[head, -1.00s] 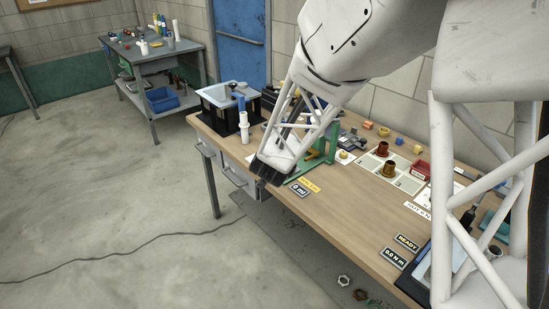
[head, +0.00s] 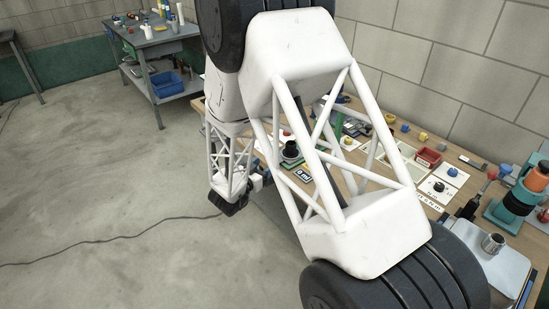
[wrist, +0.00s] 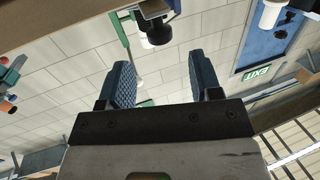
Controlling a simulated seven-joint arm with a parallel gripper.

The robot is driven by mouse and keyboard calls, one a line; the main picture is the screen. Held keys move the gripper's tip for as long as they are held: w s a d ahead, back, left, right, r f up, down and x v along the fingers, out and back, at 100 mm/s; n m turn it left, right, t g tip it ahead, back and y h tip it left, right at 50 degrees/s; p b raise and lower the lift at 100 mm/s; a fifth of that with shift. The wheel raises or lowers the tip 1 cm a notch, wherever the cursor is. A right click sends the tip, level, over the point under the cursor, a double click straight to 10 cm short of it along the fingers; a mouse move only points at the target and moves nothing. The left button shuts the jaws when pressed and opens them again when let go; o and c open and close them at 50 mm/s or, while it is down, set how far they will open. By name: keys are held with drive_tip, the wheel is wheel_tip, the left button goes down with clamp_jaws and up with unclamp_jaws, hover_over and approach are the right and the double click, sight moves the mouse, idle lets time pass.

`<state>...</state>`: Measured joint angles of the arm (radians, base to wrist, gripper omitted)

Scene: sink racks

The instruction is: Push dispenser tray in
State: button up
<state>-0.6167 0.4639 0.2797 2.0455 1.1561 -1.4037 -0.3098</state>
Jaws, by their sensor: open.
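My gripper (head: 229,207) hangs beyond the front edge of the workbench, over the floor, pointing down. In the wrist view its two blue ribbed fingers are apart with nothing between them (wrist: 160,64). A black cup-like part (head: 291,149) stands on the bench behind a "0 ml" plate (head: 303,174), to the right of my gripper. The wrist view shows a green stand (wrist: 121,28) with a dark round-ended part (wrist: 156,29) beside it, beyond the fingertips and apart from them. I cannot pick out the dispenser tray clearly; my arm covers much of this area.
A side table with a blue bin (head: 165,84) stands at the far left. Open floor lies left of the bench.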

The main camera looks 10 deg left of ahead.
drive_tip(key=shift+s+a+f, duration=0.1)
drive_tip(key=shift+s+f, duration=0.05)
drive_tip(key=shift+f, duration=0.15)
drive_tip(key=shift+x, duration=3.9)
drive_tip(key=shift+r, duration=0.1)
drive_tip(key=shift+c, duration=0.4)
clamp_jaws()
